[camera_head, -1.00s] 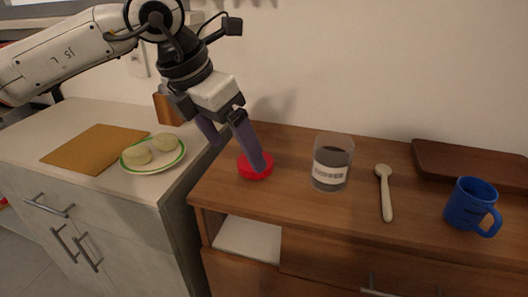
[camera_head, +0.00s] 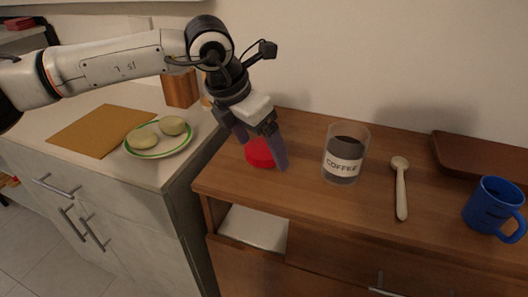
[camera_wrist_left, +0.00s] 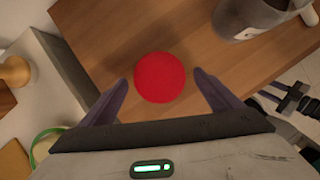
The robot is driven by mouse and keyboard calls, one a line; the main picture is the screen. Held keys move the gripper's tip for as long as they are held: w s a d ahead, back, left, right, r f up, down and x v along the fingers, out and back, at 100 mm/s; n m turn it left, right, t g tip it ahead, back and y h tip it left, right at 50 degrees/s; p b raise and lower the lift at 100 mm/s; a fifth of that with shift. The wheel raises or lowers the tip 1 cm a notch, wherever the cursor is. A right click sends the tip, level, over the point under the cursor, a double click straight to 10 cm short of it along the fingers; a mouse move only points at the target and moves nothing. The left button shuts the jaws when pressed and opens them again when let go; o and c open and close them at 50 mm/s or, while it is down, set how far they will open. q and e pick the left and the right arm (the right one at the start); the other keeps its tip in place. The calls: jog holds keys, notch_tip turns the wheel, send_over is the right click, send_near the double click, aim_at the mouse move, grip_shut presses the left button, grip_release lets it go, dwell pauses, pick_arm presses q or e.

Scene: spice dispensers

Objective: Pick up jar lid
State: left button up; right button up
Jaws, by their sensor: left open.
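The red jar lid (camera_head: 260,153) lies on the wooden cabinet top, left of the coffee jar. In the left wrist view the lid (camera_wrist_left: 160,77) is a red disc centred ahead of the fingers, with gaps on both sides. My left gripper (camera_head: 262,152) is open, and one finger passes in front of the lid in the head view. Its two fingers (camera_wrist_left: 162,92) are spread wide with nothing held. The glass jar (camera_head: 345,155) has a COFFEE label, dark contents and an open top. My right gripper is not in the head view.
A wooden spoon (camera_head: 401,188), a blue mug (camera_head: 494,208) and a dark wooden tray (camera_head: 480,157) stand to the right on the cabinet top. On the left counter are a plate (camera_head: 158,152) with food and a board (camera_head: 92,130). The wall is behind.

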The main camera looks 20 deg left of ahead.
pick_arm(q)
jog(key=shift+w+f, duration=0.1)
jog(key=shift+f, duration=0.15)
jog(key=c, duration=1.1)
